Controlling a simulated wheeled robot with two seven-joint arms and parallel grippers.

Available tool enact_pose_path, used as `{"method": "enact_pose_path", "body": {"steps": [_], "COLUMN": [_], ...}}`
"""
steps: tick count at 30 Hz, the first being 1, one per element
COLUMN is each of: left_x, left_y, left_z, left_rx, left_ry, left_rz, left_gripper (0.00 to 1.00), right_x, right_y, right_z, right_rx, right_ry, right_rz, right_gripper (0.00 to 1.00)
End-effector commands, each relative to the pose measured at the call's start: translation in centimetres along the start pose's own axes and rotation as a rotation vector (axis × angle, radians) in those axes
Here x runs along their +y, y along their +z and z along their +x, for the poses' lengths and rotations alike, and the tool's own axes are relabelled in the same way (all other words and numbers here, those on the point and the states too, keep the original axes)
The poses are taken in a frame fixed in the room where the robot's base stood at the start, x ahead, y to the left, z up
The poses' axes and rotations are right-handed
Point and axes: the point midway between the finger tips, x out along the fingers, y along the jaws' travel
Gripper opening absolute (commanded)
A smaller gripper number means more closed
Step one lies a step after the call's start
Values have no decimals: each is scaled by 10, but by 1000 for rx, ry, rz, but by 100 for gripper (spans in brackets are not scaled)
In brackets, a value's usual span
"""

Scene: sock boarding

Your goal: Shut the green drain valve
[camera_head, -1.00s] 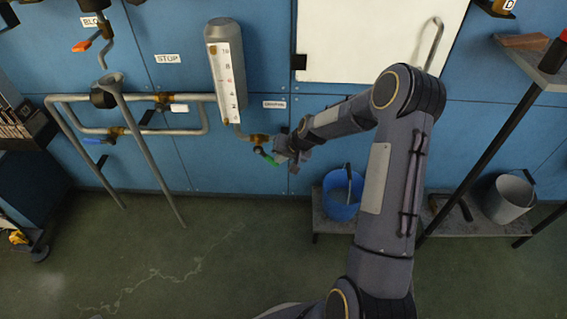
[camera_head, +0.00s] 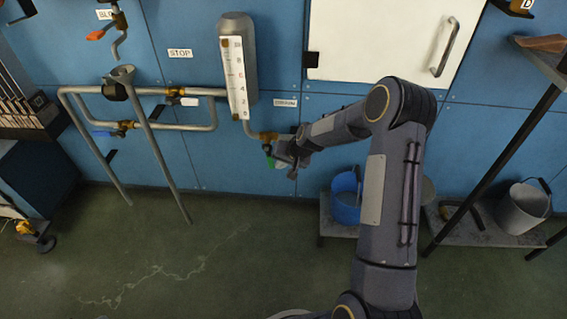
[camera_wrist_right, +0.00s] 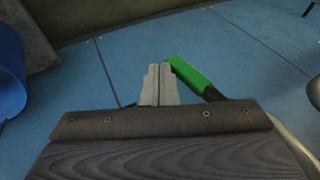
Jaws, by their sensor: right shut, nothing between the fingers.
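The green valve handle (camera_head: 270,162) is on the brass drain valve (camera_head: 264,137) below the white gauge. In the head view it points down from the valve, partly hidden by my right gripper (camera_head: 289,166). In the right wrist view my right gripper (camera_wrist_right: 158,84) is shut with nothing between its fingers. The green handle (camera_wrist_right: 191,75) lies right beside the fingertips, on their right side. Its dark shank runs down to the right. I cannot tell whether the fingers touch it. My left gripper is out of view.
The gauge (camera_head: 237,75) stands just above the valve. Pipes with a blue-handled valve (camera_head: 104,133) run to its left. A blue bucket (camera_head: 346,197) stands on a low shelf to the right, with a grey bucket (camera_head: 524,207) farther right. The floor below is clear.

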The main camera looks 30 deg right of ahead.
Motion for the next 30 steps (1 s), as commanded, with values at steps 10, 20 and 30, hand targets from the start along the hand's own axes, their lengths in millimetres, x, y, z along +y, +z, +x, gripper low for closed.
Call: {"method": "enact_pose_path", "body": {"steps": [10,20,30], "left_x": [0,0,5], "left_y": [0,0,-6], "left_z": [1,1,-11], "left_rx": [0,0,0], "left_ry": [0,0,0], "left_rz": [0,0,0], "left_gripper": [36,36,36], "right_x": [-1,-2,-3], "right_y": [1,1,-1], "right_z": [3,3,-34], "right_rx": [-1,-1,2], "right_ry": [0,0,-1], "right_rz": [0,0,1], "right_gripper": [0,0,0]}}
